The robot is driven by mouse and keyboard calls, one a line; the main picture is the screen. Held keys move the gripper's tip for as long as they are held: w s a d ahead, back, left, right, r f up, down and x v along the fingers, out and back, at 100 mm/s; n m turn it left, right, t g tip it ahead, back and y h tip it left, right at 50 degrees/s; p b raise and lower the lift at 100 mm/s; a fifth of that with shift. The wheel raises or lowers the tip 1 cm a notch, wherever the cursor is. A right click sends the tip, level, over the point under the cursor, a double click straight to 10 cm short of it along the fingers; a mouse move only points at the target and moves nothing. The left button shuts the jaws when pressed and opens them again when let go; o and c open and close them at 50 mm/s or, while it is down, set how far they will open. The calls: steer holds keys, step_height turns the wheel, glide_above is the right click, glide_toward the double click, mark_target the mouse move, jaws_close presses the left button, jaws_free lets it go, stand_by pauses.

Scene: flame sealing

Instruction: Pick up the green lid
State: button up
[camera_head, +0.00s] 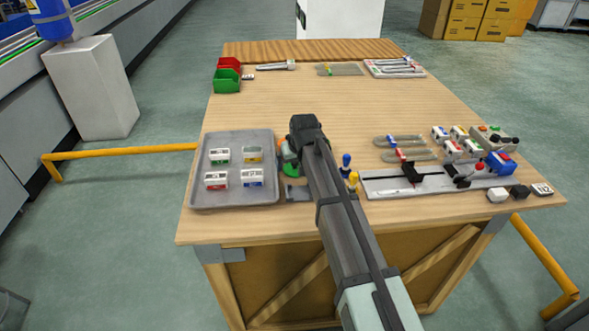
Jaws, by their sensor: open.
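A small green round part (291,169), which looks like the green lid, shows at table level just right of the grey tray. An orange part (283,142) shows just behind it. My gripper (290,157) is over this spot, its dark wrist reaching in from the lower right. It is open, and the wrist hides most of the fingers and part of the green piece. I cannot tell whether the fingers touch it or stand around it.
The grey tray (235,199) at left holds several small white boxes with coloured labels. Blue (346,161) and yellow (353,180) upright pieces stand close right of my arm. A grey rail fixture (385,187) lies farther right. Red and green bins stand at the back left. The table's middle back is clear.

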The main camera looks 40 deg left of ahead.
steer(key=shift+f, duration=0.1)
steer(key=shift+c, duration=0.3)
steer(key=c, duration=0.9)
steer(key=shift+o, duration=0.2)
step_height(320, 180, up, 9)
steer(key=shift+w+r, duration=0.15)
steer(key=w+r, duration=0.2)
steer(key=w, duration=1.1)
steer(key=shift+s+d+f, duration=0.1)
steer(key=shift+d+f, duration=0.05)
steer(key=shift+f, duration=1.4)
steer(key=shift+s+d+f, duration=0.1)
steer(key=shift+f, duration=1.4)
